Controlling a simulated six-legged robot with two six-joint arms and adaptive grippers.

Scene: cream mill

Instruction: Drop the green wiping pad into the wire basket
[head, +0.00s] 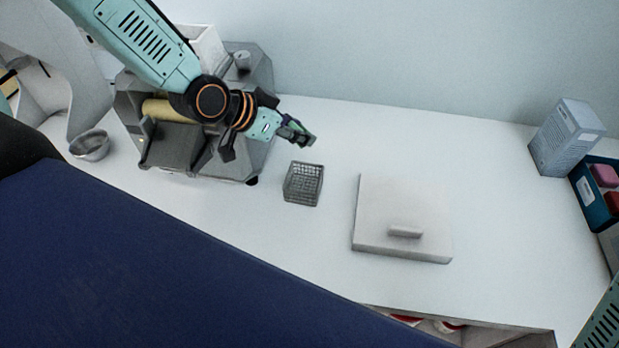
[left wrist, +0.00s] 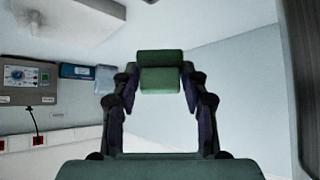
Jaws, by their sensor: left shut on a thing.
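The wire basket (head: 303,187) is a small grey mesh box standing on the white worktop, near the middle of the head view. My left gripper (head: 300,133) reaches in from the upper left and is up-picture of the basket, apart from it. In the left wrist view the green wiping pad (left wrist: 161,73) sits between the two fingertips of my left gripper (left wrist: 160,78), which is shut on it. In the head view the pad is small and partly hidden by the fingers. My right gripper is not in view.
A grey machine (head: 190,150) with a yellow roller stands left of the basket, beside a metal bowl (head: 90,146). A flat white lidded block (head: 385,215) lies right of the basket. A grey-blue box (head: 567,138) and a blue bin (head: 583,188) stand at the far right. The worktop between is clear.

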